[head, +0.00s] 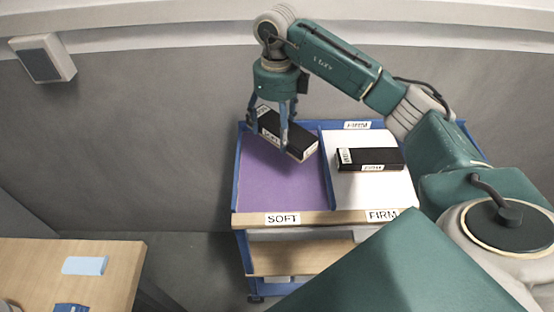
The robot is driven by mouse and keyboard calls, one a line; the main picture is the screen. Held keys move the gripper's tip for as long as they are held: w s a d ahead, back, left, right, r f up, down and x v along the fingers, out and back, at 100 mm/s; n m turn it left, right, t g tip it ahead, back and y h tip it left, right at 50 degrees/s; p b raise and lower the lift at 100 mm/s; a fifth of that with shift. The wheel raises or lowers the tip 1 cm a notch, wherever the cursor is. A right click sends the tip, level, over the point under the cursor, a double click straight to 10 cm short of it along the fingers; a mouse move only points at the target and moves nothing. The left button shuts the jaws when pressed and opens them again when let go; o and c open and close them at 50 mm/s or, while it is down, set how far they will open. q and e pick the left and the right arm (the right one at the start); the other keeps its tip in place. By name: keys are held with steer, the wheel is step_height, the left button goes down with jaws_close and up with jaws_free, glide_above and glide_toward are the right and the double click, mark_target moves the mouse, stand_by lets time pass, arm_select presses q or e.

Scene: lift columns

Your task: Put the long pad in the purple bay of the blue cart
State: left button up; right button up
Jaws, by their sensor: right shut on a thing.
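The blue cart (234,195) has two bays on top. The left one is the purple bay (270,187), with a SOFT label on its front edge; it looks empty. The right one is a white bay (372,196), with a FIRM label. My right gripper (270,118) is shut on a long black pad (296,139) with white labels. The pad hangs tilted over the back part of the purple bay, its right end near the divider. Whether it touches the bay floor is hard to tell. My left gripper is not in view.
Another black pad (390,157) with white labels lies in the white bay. A wooden table (120,265) at the lower left holds a light blue block (85,265) and a dark blue object (70,308). A grey box (42,58) is on the wall.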

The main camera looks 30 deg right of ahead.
steer(key=p, duration=0.1)
glide_above(277, 169)
step_height(277, 169, down, 7)
steer(key=shift+f, duration=0.2)
step_height(277, 169, down, 4)
steer(key=shift+f+p, duration=0.1)
steer(key=shift+p, duration=0.65)
steer(key=shift+f, duration=0.1)
steer(key=shift+f, duration=0.2)
steer(key=o, duration=1.6)
steer(key=shift+c, duration=0.2)
steer(key=shift+r, duration=0.1)
